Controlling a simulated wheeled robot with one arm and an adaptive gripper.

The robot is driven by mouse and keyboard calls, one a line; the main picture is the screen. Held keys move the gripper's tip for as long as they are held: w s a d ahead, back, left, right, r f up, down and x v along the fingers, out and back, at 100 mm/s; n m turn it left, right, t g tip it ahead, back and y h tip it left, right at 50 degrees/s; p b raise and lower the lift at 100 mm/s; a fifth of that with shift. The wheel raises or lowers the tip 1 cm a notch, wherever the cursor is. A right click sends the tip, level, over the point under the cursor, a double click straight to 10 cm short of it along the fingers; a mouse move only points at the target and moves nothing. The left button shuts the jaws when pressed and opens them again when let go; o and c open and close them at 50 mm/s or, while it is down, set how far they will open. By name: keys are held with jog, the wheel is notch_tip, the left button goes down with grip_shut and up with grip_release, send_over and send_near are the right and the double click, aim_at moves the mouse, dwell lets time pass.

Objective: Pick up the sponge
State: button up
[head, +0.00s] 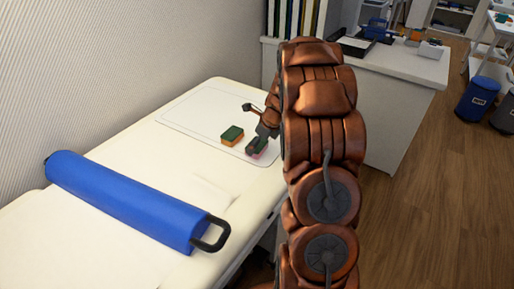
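The sponge (232,135), green on top and orange below, lies on a pale mat (190,110) at the far end of the white table. My gripper (249,128) is just to the right of the sponge. Its two dark fingers are spread well apart, one toward the back and one toward the front. Nothing shows between the fingers, and the sponge lies just left of the gap. I cannot tell how high the fingers are above the mat. A small pink patch shows by the front finger; I cannot tell what it is.
A long blue padded roll (125,200) with a black handle lies across the near part of the table (70,250). A wall runs along the left. A white cabinet (385,110) stands behind my arm.

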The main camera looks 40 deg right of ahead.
jog(key=shift+w+f, duration=0.15)
jog(key=shift+f, duration=0.2)
jog(key=c, duration=0.5)
jog(key=shift+o, duration=0.2)
jog(key=shift+r, duration=0.15)
jog(key=shift+r, duration=1.5)
jog(key=shift+s+a+r, duration=0.1)
jog(key=shift+s+a, duration=0.05)
jog(key=shift+s, duration=0.15)
jog(key=s+a, duration=0.1)
jog(key=s, duration=0.4)
jog(key=s+a+r, duration=0.1)
jog(key=s+a, duration=0.1)
jog(key=s, duration=0.2)
jog(key=s+a, duration=0.2)
jog(key=s, duration=0.3)
jog(key=shift+s+a+r+b, duration=0.15)
jog(key=shift+s+r+b, duration=0.15)
jog(key=shift+b, duration=0.1)
jog(key=shift+o, duration=0.2)
